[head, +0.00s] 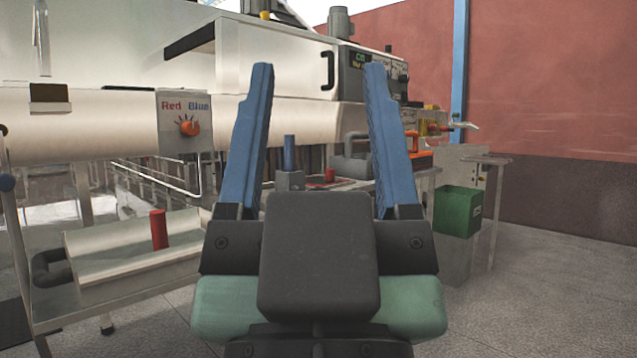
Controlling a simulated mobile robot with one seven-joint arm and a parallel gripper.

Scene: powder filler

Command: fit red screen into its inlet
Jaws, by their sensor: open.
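My gripper (319,70) fills the middle of the head view, its two long blue fingers spread wide with nothing between the tips. A red cylinder (159,229), perhaps the red screen, stands upright on a pale tray-like shelf (115,265) at the left. It is apart from my gripper. Between my fingers, farther back, a blue cylinder (289,152) stands upright above a grey block (289,181). A short red piece (329,175) shows to its right, on or behind a dark surface. I cannot tell which part is the red inlet.
A large white machine (110,122) spans the back, with a "Red Blue" selector knob (189,126). An orange object (419,150) lies behind my right finger. The floor at right is clear.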

